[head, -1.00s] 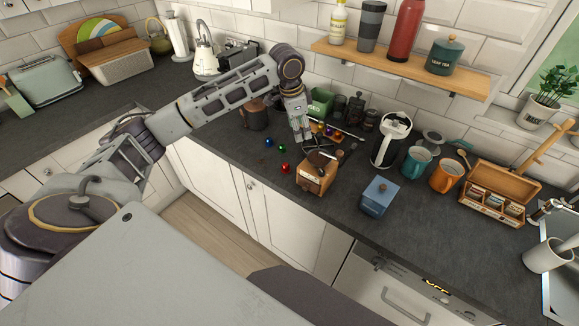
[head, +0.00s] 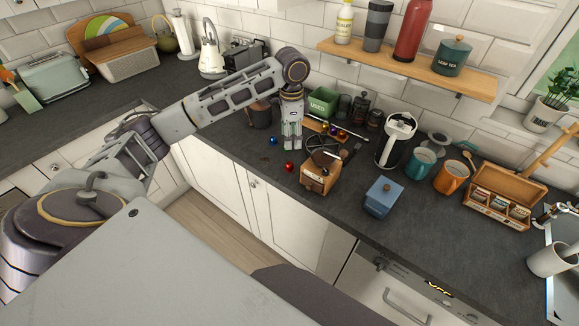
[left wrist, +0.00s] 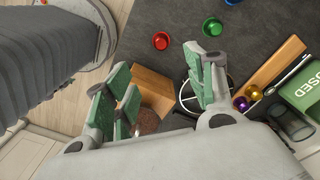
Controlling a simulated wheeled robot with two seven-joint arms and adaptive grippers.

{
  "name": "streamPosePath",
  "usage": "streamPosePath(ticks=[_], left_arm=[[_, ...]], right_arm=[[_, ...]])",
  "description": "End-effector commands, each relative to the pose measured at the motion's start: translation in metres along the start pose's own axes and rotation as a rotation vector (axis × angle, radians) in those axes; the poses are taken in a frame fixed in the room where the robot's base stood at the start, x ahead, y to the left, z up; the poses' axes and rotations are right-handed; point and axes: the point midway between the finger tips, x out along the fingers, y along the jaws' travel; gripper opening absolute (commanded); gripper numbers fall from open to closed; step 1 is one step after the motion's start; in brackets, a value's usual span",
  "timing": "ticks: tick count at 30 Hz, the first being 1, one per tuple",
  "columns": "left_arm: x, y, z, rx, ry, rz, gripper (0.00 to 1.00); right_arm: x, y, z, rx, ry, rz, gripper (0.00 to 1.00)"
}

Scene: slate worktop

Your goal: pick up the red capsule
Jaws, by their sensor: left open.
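The red capsule (head: 289,167) lies on the dark worktop, just left of the wooden coffee grinder (head: 318,180). In the left wrist view the red capsule (left wrist: 161,41) is beyond the fingertips, near the top middle. My left gripper (head: 292,146) points down above the worktop, behind the red capsule in the head view. In the left wrist view the left gripper (left wrist: 163,76) has its green-padded fingers spread, with nothing held between them. A green capsule (left wrist: 212,27) lies to the right of the red one; in the head view the gripper seems to hide it. My right gripper is not seen.
A blue capsule (head: 274,140) lies left of the gripper. A blue box (head: 383,197) stands right of the grinder. The worktop's front edge is close to the red capsule.

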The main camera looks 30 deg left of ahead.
Motion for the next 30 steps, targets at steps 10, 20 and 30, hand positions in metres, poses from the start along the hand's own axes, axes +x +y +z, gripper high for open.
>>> streamPosePath(ticks=[10,20,30], left_arm=[[0.045,0.0,0.001,-0.001,-0.002,0.002,0.55],[0.074,0.0,0.001,-0.001,-0.001,0.0,0.55],[0.076,0.0,0.001,0.0,-0.001,0.0,0.55]], right_arm=[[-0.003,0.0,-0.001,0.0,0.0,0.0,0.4],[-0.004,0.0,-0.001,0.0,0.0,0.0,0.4],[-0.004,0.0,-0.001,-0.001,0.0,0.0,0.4]])
